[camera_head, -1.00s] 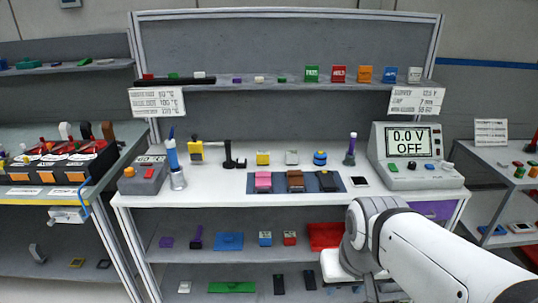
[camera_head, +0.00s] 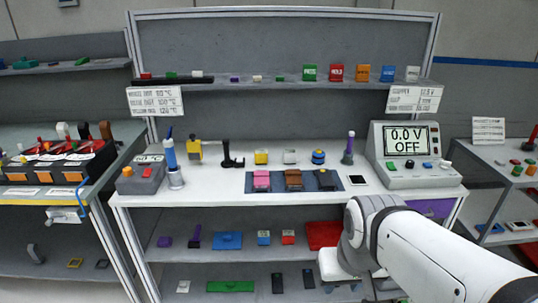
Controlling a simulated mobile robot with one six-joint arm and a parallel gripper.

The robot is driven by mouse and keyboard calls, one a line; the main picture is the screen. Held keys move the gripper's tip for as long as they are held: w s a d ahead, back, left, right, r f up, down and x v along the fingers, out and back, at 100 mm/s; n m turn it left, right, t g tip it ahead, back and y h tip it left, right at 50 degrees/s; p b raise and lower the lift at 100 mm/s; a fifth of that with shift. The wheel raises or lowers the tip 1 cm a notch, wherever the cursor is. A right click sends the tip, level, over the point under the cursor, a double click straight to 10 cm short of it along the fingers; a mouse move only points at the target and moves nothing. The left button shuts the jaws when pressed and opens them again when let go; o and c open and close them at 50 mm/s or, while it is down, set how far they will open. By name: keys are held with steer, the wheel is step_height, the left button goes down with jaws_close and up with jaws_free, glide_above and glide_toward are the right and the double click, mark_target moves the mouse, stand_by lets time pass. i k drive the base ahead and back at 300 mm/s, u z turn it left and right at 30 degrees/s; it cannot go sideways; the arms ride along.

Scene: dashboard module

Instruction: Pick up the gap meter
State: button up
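No object carries a readable gap meter label, so I cannot tell which one it is. A small flat device with a dark face (camera_head: 357,180) lies on the white workbench (camera_head: 218,190), right of the dark mat. A yellow and black tool (camera_head: 195,150) stands at the back left of the bench, beside a black stand (camera_head: 231,155). My white arm reaches in from the lower right in front of the bench. Its gripper does not show.
A power supply (camera_head: 405,150) reading "0.0 V OFF" stands at the bench's right end. A mat (camera_head: 334,189) holds pink, brown and dark blocks. A red-buttoned grey box (camera_head: 140,175) and a blue-topped tool (camera_head: 172,160) stand left. Shelves below hold small parts.

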mark_target(261, 156)
steer(key=k, duration=1.1)
steer(key=u, duration=0.85)
steer(key=i, duration=2.05)
steer(key=z, duration=0.65)
steer(key=i, duration=0.7)
steer(key=z, duration=0.55)
steer(key=k, duration=0.9)
steer(key=z, duration=0.15)
steer(key=i, duration=0.6)
steer(key=u, duration=0.05)
